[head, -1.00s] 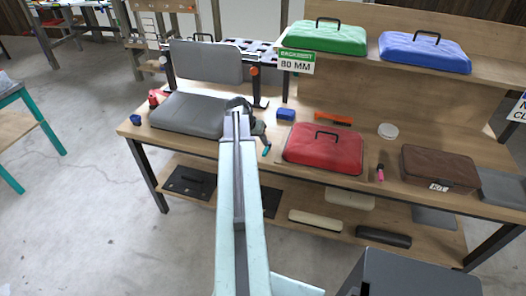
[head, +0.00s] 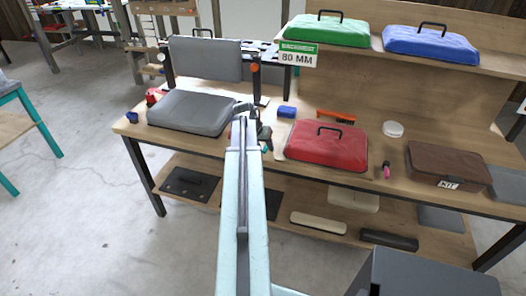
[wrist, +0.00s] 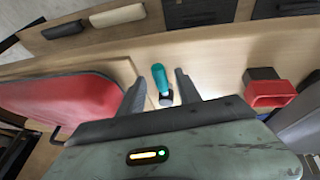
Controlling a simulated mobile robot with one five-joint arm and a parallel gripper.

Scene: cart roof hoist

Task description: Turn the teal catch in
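The teal catch (wrist: 160,78) is a short rounded teal lever with a dark foot, in the middle of the wrist view near the bench edge. My gripper (wrist: 161,84) is open, with one finger on each side of the lever and a visible gap to each finger. In the head view my gripper (head: 264,141) is above the bench between the grey seat (head: 185,112) and the red case (head: 327,145). Only a small bit of teal shows there; my arm and gripper hide the rest. The grey backrest (head: 205,58) stands upright behind the seat.
A red and black block (wrist: 268,90) is right of the lever in the wrist view. A blue block (head: 286,112), an orange brush (head: 335,116) and a brown kit case (head: 444,165) lie on the bench. Green (head: 328,33) and blue (head: 431,43) cases sit on the shelf.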

